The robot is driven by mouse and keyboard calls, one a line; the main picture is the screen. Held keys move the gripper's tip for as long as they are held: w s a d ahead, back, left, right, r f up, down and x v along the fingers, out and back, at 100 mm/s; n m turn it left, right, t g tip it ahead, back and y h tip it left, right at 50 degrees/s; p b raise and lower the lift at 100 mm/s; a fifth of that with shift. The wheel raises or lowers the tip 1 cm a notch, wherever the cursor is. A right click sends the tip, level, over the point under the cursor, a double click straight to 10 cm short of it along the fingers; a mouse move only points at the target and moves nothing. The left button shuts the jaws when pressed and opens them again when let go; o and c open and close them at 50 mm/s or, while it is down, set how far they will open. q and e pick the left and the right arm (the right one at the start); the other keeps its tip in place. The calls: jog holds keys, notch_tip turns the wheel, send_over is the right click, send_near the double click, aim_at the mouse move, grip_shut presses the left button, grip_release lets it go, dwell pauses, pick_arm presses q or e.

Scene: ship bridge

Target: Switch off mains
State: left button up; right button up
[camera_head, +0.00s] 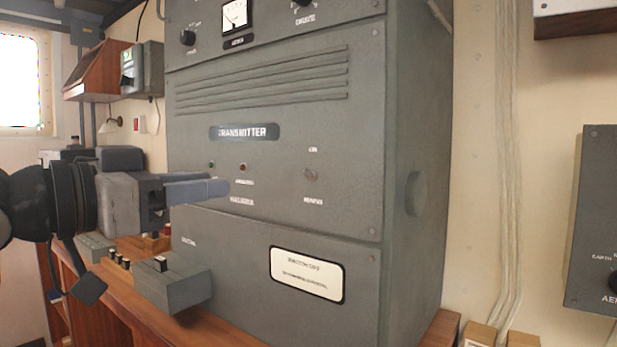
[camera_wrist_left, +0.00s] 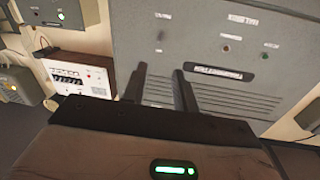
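The grey transmitter cabinet (camera_head: 280,120) fills the middle of the head view. Its mains switch (camera_head: 310,175) is a small toggle on the right part of the panel, with ON above it and a label below. The toggle's position is too small to tell. In the wrist view, which is upside down, the switch (camera_wrist_left: 160,36) shows small beyond the fingertips. My left gripper (camera_head: 212,187) is in front of the panel, left of the switch and apart from it. In the wrist view its fingers (camera_wrist_left: 161,70) are apart with nothing between them. My right gripper is not in view.
Two small indicator lamps sit left of the switch, the nearer one (camera_head: 243,167) close above the gripper. A grey Morse key box (camera_head: 175,285) stands on the wooden desk (camera_head: 215,332) below. Another grey panel (camera_head: 597,220) hangs at the far right.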

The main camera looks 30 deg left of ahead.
pick_arm(q)
jog(key=p, duration=0.8)
send_near(304, 173)
jog(key=x, duration=0.8)
jog(key=shift+r, duration=0.1)
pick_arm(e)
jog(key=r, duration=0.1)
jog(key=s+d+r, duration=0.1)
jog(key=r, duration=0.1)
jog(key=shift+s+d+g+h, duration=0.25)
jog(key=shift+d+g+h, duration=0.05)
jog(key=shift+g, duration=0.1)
pick_arm(q)
grip_shut()
